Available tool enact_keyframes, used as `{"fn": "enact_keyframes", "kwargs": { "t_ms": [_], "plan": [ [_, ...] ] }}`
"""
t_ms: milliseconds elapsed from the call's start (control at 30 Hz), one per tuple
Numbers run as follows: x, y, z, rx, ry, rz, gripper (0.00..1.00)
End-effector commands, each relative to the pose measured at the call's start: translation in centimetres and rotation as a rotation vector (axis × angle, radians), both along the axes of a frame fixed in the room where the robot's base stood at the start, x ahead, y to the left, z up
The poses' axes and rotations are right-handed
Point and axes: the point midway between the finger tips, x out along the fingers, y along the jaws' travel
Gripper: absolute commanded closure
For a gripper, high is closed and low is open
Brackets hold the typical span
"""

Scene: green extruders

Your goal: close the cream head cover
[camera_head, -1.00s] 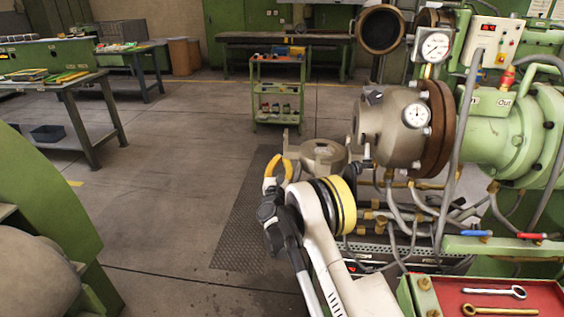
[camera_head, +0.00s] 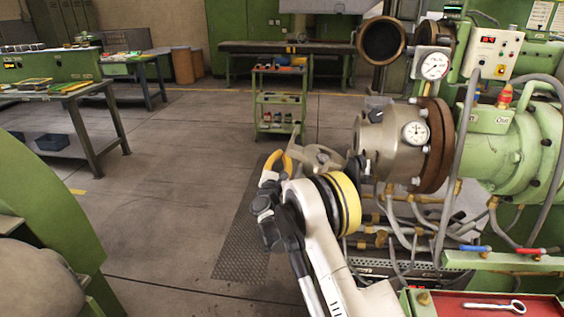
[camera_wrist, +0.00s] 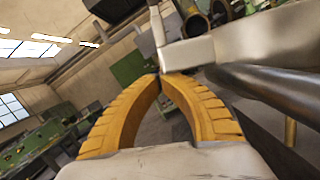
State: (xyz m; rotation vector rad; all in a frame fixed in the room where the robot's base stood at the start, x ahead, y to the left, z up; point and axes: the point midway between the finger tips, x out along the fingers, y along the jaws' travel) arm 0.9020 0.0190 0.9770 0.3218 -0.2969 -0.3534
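The cream extruder head (camera_head: 388,140) carries a round gauge and is bolted to a brown flange on the right. The cream head cover (camera_head: 322,158) stands swung out to the left of the head, partly hidden behind my arm. My gripper (camera_head: 286,154), with yellow fingers, is at the cover's left side. In the wrist view, the fingertips of my gripper (camera_wrist: 160,76) meet, right beside a cream metal part of the cover (camera_wrist: 190,52). I cannot tell whether the tips touch it. Nothing is visible held between the fingers.
A green tool cart (camera_head: 280,100) stands behind on open floor. Hoses and brass pipes (camera_head: 400,225) hang below the head. A red tray with a wrench (camera_head: 495,306) is at lower right. A green machine part (camera_head: 45,210) fills the left edge. The floor mat (camera_head: 243,240) is clear.

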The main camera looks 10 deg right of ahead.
Motion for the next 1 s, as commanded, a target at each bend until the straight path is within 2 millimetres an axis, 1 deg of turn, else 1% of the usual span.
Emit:
{"fn": "enact_keyframes", "kwargs": {
  "t_ms": [33,467,767,1000],
  "plan": [
    [0.0,-0.1,1.0,0.021,-0.007,-0.001,1.0],
    [-0.4,-1.4,6.3,0.225,-0.073,-0.002,1.0],
    [-0.9,-2.9,9.7,0.367,-0.12,-0.003,1.0],
    [-1.4,-4.5,12.3,0.481,-0.158,-0.003,1.0]
  ]
}}
